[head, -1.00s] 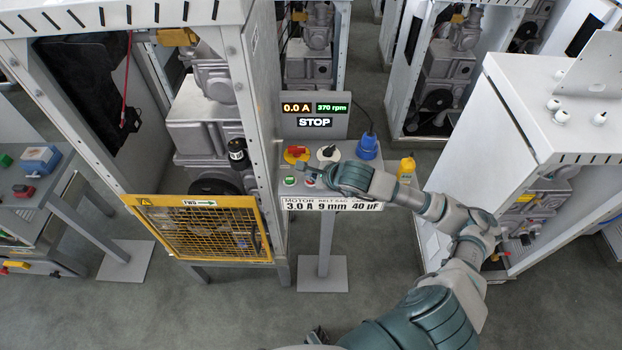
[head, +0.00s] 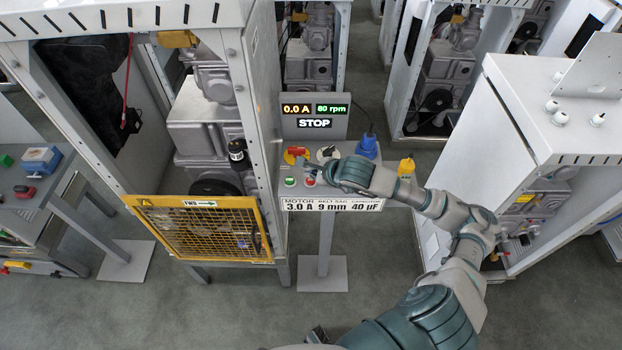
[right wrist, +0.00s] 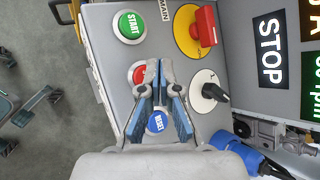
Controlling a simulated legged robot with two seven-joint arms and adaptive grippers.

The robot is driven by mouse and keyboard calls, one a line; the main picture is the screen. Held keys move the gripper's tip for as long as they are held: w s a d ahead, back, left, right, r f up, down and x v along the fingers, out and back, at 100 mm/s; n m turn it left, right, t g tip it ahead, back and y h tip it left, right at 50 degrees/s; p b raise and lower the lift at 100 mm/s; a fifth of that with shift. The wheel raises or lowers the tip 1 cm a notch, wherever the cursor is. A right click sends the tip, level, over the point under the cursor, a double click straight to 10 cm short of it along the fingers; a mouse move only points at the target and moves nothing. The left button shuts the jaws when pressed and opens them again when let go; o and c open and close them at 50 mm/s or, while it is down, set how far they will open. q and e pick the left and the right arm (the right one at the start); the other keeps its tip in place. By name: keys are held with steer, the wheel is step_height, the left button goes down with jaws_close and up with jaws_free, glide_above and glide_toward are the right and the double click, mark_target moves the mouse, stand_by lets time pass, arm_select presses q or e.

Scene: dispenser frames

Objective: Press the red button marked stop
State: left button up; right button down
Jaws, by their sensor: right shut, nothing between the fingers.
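The control panel (head: 291,150) stands on a post. Its red stop button (head: 309,181) sits right of the green START button (head: 290,182). In the right wrist view, the red button (right wrist: 138,73) shows beside my fingertips, partly covered, its label hidden. The START button (right wrist: 130,27) is clear, and the blue RESET button (right wrist: 157,122) shows between the finger links. My right gripper (right wrist: 158,66) is shut and empty, close over the panel next to the red button; I cannot tell whether it touches. In the head view my right gripper (head: 321,174) is beside the button. The display (head: 314,115) reads 0.0 A, 80 rpm, STOP.
A red handle on a yellow disc (right wrist: 203,27) and a black selector knob (right wrist: 213,92) are on the same panel. A yellow mesh guard (head: 205,229) is at left.

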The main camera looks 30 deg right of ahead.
mark_target(312, 181)
steer(key=shift+r+p, duration=1.3)
steer(key=shift+r, duration=1.25)
